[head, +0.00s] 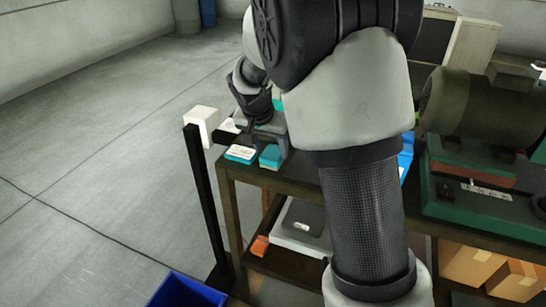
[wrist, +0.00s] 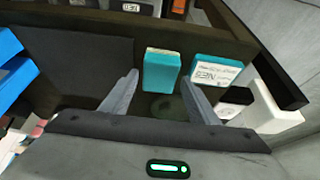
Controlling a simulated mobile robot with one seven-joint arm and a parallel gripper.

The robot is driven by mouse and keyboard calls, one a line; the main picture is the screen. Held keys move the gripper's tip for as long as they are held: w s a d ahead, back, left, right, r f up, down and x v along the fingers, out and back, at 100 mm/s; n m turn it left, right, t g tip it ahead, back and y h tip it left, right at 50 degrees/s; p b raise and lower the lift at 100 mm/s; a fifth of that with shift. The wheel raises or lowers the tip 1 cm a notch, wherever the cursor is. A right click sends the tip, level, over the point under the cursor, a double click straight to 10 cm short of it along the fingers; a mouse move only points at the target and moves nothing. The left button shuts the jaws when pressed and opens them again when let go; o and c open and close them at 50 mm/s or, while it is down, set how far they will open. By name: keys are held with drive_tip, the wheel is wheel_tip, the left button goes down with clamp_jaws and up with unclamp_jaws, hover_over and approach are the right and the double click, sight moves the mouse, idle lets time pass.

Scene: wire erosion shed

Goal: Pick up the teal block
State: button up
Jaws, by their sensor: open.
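A plain teal block (wrist: 161,72) lies near the table edge, between the lines of my two fingers in the wrist view. In the head view the teal block (head: 270,156) is at the table's near left corner, just below my gripper (head: 265,137). My gripper (wrist: 160,100) is open, with nothing between its fingers. The fingertips are close to the block; I cannot tell whether they reach down beside it. A second teal block with a white printed label (wrist: 215,72) lies just right of it. That labelled block (head: 241,153) is left of the plain one in the head view.
A white box on a black post (head: 202,122) stands close left of the table corner. A green machine (head: 480,180) fills the table's right side. A blue bin (head: 185,290) is on the floor. My own arm hides much of the tabletop.

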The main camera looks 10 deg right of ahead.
sight(272, 153)
drive_tip(key=shift+x, duration=1.6)
drive_tip(key=c, duration=0.9)
drive_tip(key=shift+r, duration=0.1)
drive_tip(key=shift+c, duration=0.2)
wheel_tip(272, 153, up, 10)
drive_tip(key=shift+p, duration=0.4)
drive_tip(key=o, duration=0.4)
drive_tip(key=shift+c, duration=0.8)
